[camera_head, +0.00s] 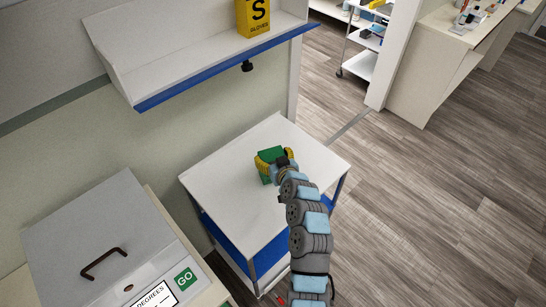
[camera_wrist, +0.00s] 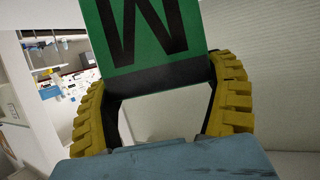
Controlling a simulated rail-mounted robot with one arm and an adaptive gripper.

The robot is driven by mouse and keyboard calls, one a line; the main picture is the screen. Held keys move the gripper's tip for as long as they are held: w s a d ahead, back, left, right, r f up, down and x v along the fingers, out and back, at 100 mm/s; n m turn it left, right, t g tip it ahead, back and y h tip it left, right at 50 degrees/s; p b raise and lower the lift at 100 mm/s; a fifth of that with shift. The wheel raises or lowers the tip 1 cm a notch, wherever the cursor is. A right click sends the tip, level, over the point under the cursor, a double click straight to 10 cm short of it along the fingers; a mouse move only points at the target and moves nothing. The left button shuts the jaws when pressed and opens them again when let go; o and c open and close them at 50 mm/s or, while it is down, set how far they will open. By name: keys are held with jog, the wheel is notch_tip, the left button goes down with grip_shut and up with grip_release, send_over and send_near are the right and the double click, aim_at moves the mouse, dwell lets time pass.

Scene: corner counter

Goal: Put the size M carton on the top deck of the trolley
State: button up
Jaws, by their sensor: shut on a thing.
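The green carton (camera_head: 271,155) is in my gripper over the white top deck of the trolley (camera_head: 222,174) in the head view. In the wrist view the carton (camera_wrist: 120,65) shows a large black letter, seen upside down, and a dark band along its near edge. My gripper (camera_head: 276,163) is shut on the carton; its yellow fingers (camera_wrist: 162,95) lie on both sides of it in the wrist view. The carton's base is hidden, so I cannot tell whether it touches the deck. The rest of the deck is bare.
A wall shelf with a blue front edge (camera_head: 225,67) holds a yellow carton marked S (camera_head: 259,16) above the trolley. A grey-lidded machine (camera_head: 105,240) with a GO button stands at lower left. A white shelf cart (camera_head: 362,60) stands behind; floor at right is clear.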

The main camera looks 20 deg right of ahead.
jog(key=shift+f, duration=0.4)
jog(key=o, duration=1)
jog(key=shift+r, duration=0.2)
jog(key=v, duration=1.2)
jog(key=shift+f, duration=0.1)
jog(key=shift+w, duration=0.1)
